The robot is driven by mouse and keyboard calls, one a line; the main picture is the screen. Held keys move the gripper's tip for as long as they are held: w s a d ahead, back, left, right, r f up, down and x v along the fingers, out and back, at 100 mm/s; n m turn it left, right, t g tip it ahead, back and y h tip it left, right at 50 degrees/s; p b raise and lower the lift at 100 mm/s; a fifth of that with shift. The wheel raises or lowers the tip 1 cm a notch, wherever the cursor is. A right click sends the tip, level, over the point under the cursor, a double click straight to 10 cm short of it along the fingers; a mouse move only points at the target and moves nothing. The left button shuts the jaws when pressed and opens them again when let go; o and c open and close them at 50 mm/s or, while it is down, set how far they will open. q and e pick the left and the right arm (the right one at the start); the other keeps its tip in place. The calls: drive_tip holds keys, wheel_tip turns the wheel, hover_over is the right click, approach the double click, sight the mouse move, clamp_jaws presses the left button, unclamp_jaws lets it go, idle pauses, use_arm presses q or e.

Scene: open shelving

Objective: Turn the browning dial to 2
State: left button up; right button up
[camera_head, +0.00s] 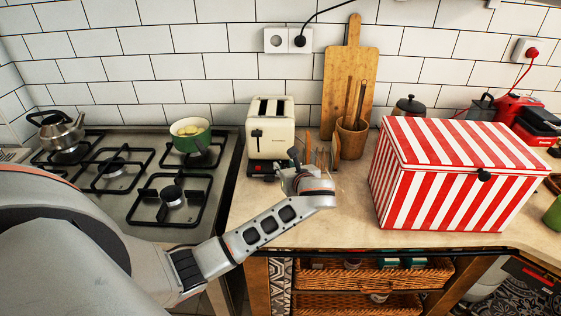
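The cream toaster (271,136) stands on the wooden counter against the tiled wall, with two slots on top. A dark lever (257,133) shows on its front face. I cannot make out the browning dial; it may be small or hidden behind my gripper. My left gripper (294,158) is at the lower right front of the toaster, with its dark finger close to the toaster's front. Whether it touches the toaster, and whether its fingers are open or shut, I cannot tell. My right gripper is not in view.
A red-and-white striped box (440,185) stands to the right. A utensil pot (350,140) and cutting boards (345,75) are behind. The stove with a green pot (192,143) and a kettle (60,132) is left. The counter in front of the toaster is mostly clear.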

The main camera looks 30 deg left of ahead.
sight(280, 161)
use_arm(q)
drive_tip(key=shift+x, duration=2.8)
drive_tip(key=shift+d, duration=0.1)
clamp_jaws()
